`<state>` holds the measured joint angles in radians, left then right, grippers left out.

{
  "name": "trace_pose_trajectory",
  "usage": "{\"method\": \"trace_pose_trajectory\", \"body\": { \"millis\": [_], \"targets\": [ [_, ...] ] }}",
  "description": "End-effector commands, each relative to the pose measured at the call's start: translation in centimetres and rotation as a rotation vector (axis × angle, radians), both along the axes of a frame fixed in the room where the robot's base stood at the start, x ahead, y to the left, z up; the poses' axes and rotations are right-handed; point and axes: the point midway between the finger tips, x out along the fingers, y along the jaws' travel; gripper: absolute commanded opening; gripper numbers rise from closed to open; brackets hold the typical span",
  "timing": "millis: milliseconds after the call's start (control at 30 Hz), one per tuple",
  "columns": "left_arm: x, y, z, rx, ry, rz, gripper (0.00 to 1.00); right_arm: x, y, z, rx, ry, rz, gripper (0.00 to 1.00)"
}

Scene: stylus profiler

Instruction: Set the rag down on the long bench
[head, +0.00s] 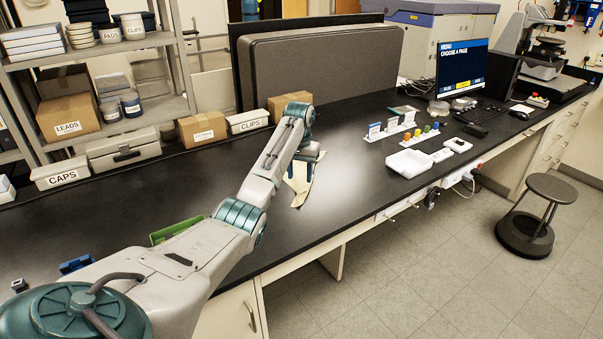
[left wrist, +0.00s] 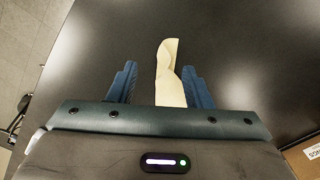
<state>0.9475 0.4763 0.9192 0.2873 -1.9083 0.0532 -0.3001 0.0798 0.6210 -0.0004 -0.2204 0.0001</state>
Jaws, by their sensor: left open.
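The rag is a cream cloth (head: 301,190) lying on the black long bench (head: 345,200), beneath and beside my left gripper (head: 311,158) in the head view. In the left wrist view the rag (left wrist: 168,72) stretches forward between the two blue fingers of my left gripper (left wrist: 158,85), closer to the right finger. The fingers are apart, with dark bench showing on the left side of the rag. The near end of the rag is hidden behind the gripper body. My right gripper is in neither view.
A white tray (head: 409,163) and small coloured items lie to the right. A green tray (head: 176,230) is partly behind my arm. The bench's middle is clear.

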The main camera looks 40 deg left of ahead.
Motion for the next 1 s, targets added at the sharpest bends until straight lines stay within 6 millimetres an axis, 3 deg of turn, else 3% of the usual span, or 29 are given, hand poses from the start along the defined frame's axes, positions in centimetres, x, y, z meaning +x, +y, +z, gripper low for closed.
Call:
{"method": "trace_pose_trajectory", "body": {
  "millis": [33, 200, 233, 633, 1000],
  "targets": [
    [0.0, 0.0, -0.1, 0.000, 0.000, 0.000, 0.36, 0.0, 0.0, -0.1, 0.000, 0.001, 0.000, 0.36],
    [0.3, 0.3, -0.5, -0.001, 0.001, 0.002, 0.02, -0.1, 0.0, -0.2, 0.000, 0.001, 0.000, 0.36],
    [0.5, 0.4, -0.7, -0.002, 0.002, 0.002, 0.00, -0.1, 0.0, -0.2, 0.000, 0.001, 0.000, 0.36],
    [2.9, 2.5, -3.5, -0.003, 0.000, 0.002, 0.00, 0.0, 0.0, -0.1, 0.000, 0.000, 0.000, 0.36],
    [3.3, 3.0, -6.7, -0.001, 0.002, 0.000, 0.00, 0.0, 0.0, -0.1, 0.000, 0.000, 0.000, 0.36]
  ]
}}
